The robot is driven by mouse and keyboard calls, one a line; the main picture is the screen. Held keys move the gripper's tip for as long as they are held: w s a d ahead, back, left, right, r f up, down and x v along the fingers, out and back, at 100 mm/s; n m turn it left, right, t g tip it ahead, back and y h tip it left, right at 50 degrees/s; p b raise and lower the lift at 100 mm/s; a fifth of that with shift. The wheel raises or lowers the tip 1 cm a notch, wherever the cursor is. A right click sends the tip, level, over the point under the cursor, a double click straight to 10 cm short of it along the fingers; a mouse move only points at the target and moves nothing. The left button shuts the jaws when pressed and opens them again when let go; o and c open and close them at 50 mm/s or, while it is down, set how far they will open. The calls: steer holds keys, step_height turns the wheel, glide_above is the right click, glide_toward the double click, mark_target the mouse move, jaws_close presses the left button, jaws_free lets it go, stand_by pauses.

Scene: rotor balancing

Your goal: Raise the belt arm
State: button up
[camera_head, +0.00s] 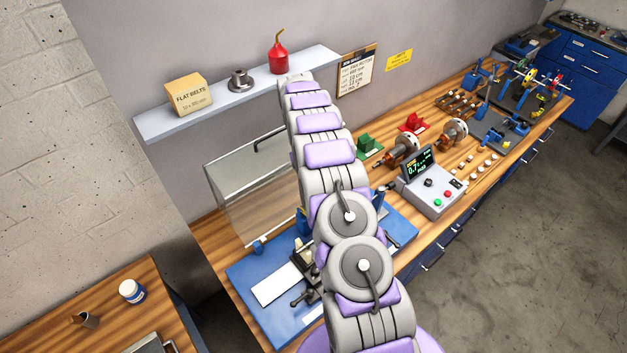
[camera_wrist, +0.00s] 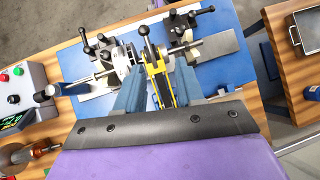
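The belt arm (camera_wrist: 157,80) is a yellow lever with a black knobbed handle. It shows in the middle of the wrist view, over the balancing machine on a blue base plate (camera_wrist: 223,18). My gripper (camera_wrist: 159,66) has its two blue-grey fingers apart, one on each side of the yellow lever in the picture. A gap shows between the fingers and the lever; I cannot tell how far above it they are. A pale rotor disc (camera_wrist: 122,62) on a shaft sits left of the lever. In the head view my arm hides the gripper and the belt arm.
The clear guard (camera_head: 245,195) stands behind the blue plate (camera_head: 250,290). A grey control box (camera_head: 432,197) with a lit display is to the right. Rotors on stands and small weights fill the bench farther right. A shelf (camera_head: 215,103) holds a belt box and red oil can.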

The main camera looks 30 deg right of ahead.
steer(key=s+a+r+b, duration=0.1)
steer(key=s+a+b, duration=0.2)
steer(key=s, duration=1.1)
steer(key=shift+s+a+r, duration=0.15)
steer(key=shift+s+a, duration=0.1)
steer(key=shift+a, duration=0.4)
steer(key=shift+a+b, duration=0.1)
steer(key=shift+b, duration=0.3)
